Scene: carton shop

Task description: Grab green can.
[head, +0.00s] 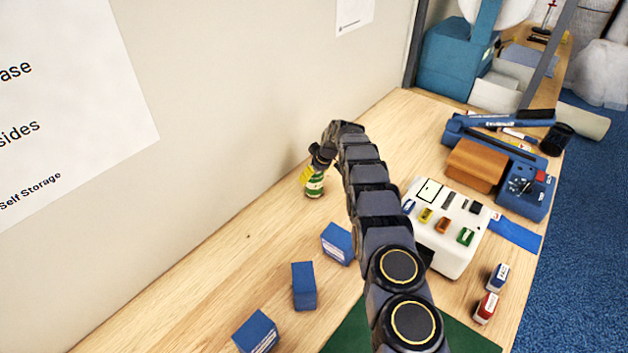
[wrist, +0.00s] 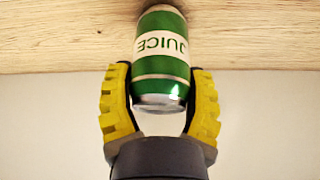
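The green can (head: 314,185) has a white label and stands upright near the wall, at the left of my arm. The wrist view shows the can (wrist: 160,45) large, with the word JUICE upside down. In the wrist view, the yellow fingers of my gripper (wrist: 160,70) lie on both sides of the can. Their dark inner pads meet its sides with no clear gap, so it looks shut on the can. The can's base appears to be on the wooden table.
Several blue boxes (head: 304,286) lie on the table (head: 215,285) in front of the can. A white device with coloured blocks (head: 455,235) stands right of my arm. The wall (head: 220,100) rises close behind the can. The table left of the can is clear.

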